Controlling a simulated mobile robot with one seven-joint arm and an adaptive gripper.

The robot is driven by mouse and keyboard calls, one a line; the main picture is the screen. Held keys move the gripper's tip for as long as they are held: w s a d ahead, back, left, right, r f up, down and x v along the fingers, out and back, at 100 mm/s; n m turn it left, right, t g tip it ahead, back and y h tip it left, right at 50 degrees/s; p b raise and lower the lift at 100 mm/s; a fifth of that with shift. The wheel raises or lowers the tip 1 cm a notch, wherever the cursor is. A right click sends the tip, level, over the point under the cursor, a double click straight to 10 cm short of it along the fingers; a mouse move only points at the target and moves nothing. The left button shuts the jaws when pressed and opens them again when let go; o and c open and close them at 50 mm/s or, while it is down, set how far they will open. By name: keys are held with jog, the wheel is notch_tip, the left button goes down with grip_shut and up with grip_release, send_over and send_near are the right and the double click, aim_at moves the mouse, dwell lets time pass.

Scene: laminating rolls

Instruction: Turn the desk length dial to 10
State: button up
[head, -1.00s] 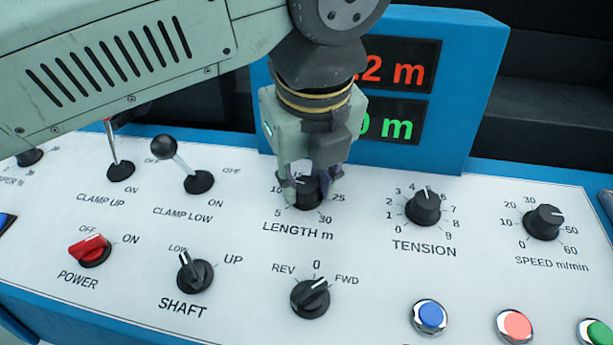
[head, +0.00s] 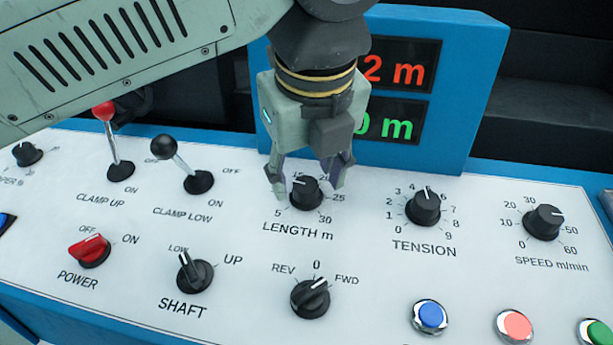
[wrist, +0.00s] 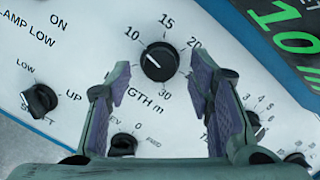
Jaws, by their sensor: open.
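The length dial (head: 306,193) is a black round knob on the white sloped panel, with LENGTH m printed below it. In the wrist view the dial (wrist: 159,62) has its white mark pointing up and left, toward the printed 10. In the head view the 10 is hidden behind a finger. My gripper (head: 311,186) is open above the dial, with one finger to each side. In the wrist view the gripper's fingers (wrist: 163,72) are spread wide with nothing between them, apart from the knob.
The tension dial (head: 424,207) and speed dial (head: 543,222) are to the right. The clamp low lever (head: 181,163) and clamp up lever (head: 116,150) stand to the left. The REV/FWD switch (head: 310,298) is below. A blue display housing (head: 480,80) rises behind.

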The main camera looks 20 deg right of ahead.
jog(key=v, duration=0.6)
dwell(0.3)
